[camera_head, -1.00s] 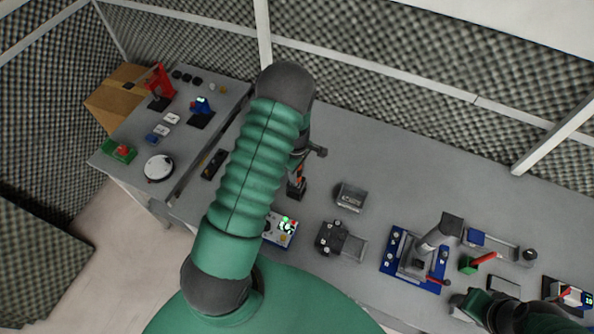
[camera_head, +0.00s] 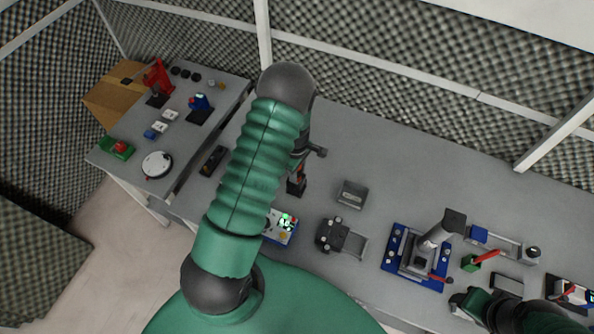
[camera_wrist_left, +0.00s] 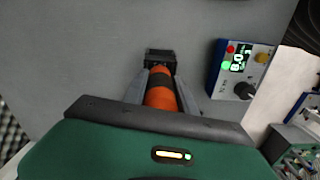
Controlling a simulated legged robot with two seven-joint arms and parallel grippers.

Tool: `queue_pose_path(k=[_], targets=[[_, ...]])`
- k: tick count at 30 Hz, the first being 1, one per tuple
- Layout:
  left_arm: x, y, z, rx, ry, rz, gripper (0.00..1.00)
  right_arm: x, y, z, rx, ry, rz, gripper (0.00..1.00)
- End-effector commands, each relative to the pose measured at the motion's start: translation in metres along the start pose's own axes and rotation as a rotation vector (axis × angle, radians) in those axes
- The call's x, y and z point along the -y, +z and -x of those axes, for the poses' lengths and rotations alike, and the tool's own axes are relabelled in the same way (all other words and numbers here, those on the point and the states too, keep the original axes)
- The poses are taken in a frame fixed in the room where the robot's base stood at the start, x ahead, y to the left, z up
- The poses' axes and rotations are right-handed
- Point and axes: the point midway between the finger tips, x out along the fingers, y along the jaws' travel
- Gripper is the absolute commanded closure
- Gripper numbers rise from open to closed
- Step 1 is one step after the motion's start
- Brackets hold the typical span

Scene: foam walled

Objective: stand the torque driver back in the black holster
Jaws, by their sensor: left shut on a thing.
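The torque driver, with an orange body and black band, shows in the left wrist view (camera_wrist_left: 161,92) between the two fingers of my left gripper (camera_wrist_left: 160,88). My left gripper is shut on it. The black holster (camera_wrist_left: 160,57) is a square black block at the driver's far end. I cannot tell whether the driver's tip is inside the holster or just above it. In the head view, the left gripper (camera_head: 302,155) is partly hidden behind my green arm, with the holster (camera_head: 297,187) just below it. Part of my right arm shows at the lower right; its jaws are not clear.
A control box with a green display (camera_head: 284,225) stands close in front of the holster. A grey tray (camera_head: 352,194), a black fixture (camera_head: 333,236) and a blue-based fixture (camera_head: 416,260) stand to the right. The bench behind the tray is clear.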

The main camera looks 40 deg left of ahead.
Motion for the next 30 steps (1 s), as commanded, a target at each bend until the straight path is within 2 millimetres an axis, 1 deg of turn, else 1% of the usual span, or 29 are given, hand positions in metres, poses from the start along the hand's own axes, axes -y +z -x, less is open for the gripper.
queue_pose_path(k=[12, 13, 18, 26, 29, 30], targets=[[-0.0004, -0.0002, -0.0109, 0.0, 0.001, 0.0, 1.0, 0.0, 0.002, -0.0085, 0.0, 0.0, 0.0, 0.47], [-0.0005, -0.0002, -0.0097, 0.0, 0.001, 0.0, 0.64, 0.0, 0.0017, -0.0074, 0.0, 0.0, 0.0, 0.47], [-0.0003, -0.0001, -0.0096, 0.0, 0.001, 0.0, 0.42, 0.0, 0.0017, -0.0072, 0.0, 0.0, 0.0, 0.47], [0.0001, 0.0001, -0.0101, 0.0, -0.001, 0.0, 0.42, 0.0, 0.0017, -0.0074, 0.0, 0.0, 0.0, 0.47], [-0.0002, -0.0001, -0.0058, 0.0, 0.0, 0.0, 0.42, 0.0, 0.0021, -0.0089, 0.0, 0.0, 0.0, 0.47], [-0.0007, -0.0004, -0.0011, -0.001, 0.001, -0.001, 0.42, 0.0, 0.0024, -0.0102, 0.0, 0.0, 0.0, 0.47]])
